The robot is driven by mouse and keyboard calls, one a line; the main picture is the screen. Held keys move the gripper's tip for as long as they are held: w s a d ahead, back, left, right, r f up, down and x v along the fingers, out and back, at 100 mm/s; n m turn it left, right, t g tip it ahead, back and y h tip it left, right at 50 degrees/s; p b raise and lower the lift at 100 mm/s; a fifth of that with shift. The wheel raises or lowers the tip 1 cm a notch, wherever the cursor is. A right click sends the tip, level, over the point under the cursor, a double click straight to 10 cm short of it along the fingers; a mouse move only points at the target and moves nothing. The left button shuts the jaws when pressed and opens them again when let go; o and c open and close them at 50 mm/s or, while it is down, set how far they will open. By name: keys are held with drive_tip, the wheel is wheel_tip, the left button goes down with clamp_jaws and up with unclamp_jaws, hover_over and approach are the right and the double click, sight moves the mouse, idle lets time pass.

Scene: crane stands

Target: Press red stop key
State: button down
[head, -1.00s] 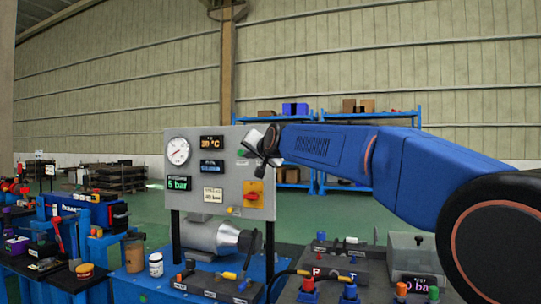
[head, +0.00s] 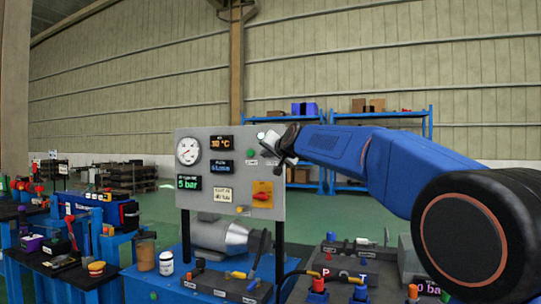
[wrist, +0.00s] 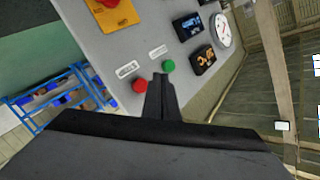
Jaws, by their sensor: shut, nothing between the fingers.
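The red stop key (wrist: 139,86) is a round red button on the grey control panel (wrist: 113,52) in the wrist view, with a white label beside it. A green button (wrist: 168,66) sits next to it with its own label. My gripper (wrist: 161,78) is shut and empty. Its tips appear between the two buttons, nearer the green one; contact with the panel cannot be told. In the head view my gripper (head: 280,151) is at the panel's upper right, right of the green button (head: 251,153), and the red key is hidden there.
The panel (head: 230,200) also bears a round gauge (head: 188,151), several displays and a red rotary switch on a yellow plate (head: 262,194). Below are a motor (head: 222,236) and a bench with valves and cables. Blue shelves (head: 425,130) stand behind.

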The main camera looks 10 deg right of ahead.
drive_tip(key=shift+w+d, duration=0.85)
drive_tip(key=shift+w, duration=0.25)
drive_tip(key=shift+w, duration=0.1)
idle(1.3)
drive_tip(key=shift+w+d, duration=0.25)
drive_tip(key=shift+w+d, duration=0.25)
drive_tip(key=shift+w, duration=0.15)
idle(1.1)
idle(0.3)
drive_tip(key=shift+s+a, duration=0.5)
drive_tip(key=shift+s, duration=0.25)
drive_tip(key=s+a, duration=0.1)
drive_tip(key=s, duration=0.1)
drive_tip(key=s+a, duration=0.2)
idle(0.5)
